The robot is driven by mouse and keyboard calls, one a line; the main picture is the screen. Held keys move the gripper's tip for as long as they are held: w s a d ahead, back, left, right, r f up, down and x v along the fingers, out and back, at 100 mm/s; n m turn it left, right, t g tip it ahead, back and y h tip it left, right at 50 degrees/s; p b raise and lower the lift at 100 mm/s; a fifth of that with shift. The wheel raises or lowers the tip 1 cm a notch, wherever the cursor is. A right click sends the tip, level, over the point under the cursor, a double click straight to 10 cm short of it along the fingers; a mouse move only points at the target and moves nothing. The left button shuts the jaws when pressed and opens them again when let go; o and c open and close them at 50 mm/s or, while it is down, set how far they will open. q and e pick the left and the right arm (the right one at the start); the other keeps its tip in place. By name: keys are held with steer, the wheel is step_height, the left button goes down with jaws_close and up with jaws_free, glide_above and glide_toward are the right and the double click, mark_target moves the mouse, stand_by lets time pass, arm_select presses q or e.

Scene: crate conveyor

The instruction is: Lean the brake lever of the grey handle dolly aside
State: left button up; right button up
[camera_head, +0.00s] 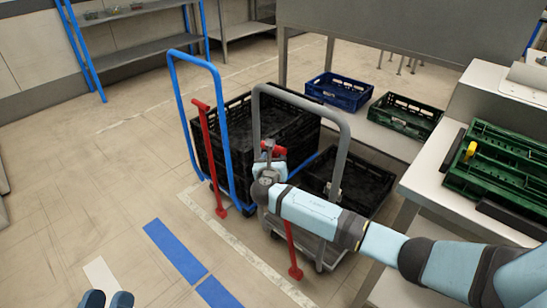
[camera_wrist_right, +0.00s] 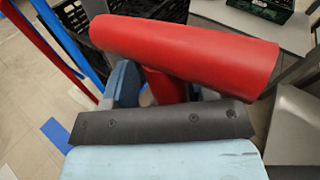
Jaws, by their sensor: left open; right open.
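The grey handle dolly (camera_head: 341,135) stands in the middle of the head view, carrying a black crate (camera_head: 372,185). Its red brake lever (camera_head: 291,248) rises from a red foot near the floor, and my right arm hides its middle. The lever's red crossbar (camera_wrist_right: 185,48) fills the top of the right wrist view. My right gripper (camera_head: 269,163) is open at the lever's top, just under the crossbar. The red shaft below the crossbar shows between its fingers (camera_wrist_right: 165,88); contact cannot be told. My left gripper (camera_head: 107,299) is open and empty at the bottom left edge.
A blue handle dolly (camera_head: 176,105) with black crates and its own red lever (camera_head: 207,150) stands close on the left. A bench (camera_head: 425,165) with green crates (camera_head: 500,165) is on the right. A blue crate (camera_head: 338,91) lies behind. The floor at left is clear.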

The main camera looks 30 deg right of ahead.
arm_select(q)
step_height(320, 180, down, 8)
steer(key=a+g+y+p, duration=0.3)
steer(key=p, duration=0.1)
steer(key=shift+s+r+g, duration=0.15)
steer(key=shift+g, duration=0.25)
arm_select(e)
steer(key=v, duration=1.3)
steer(key=shift+a, duration=0.2)
steer(key=shift+s, duration=0.15)
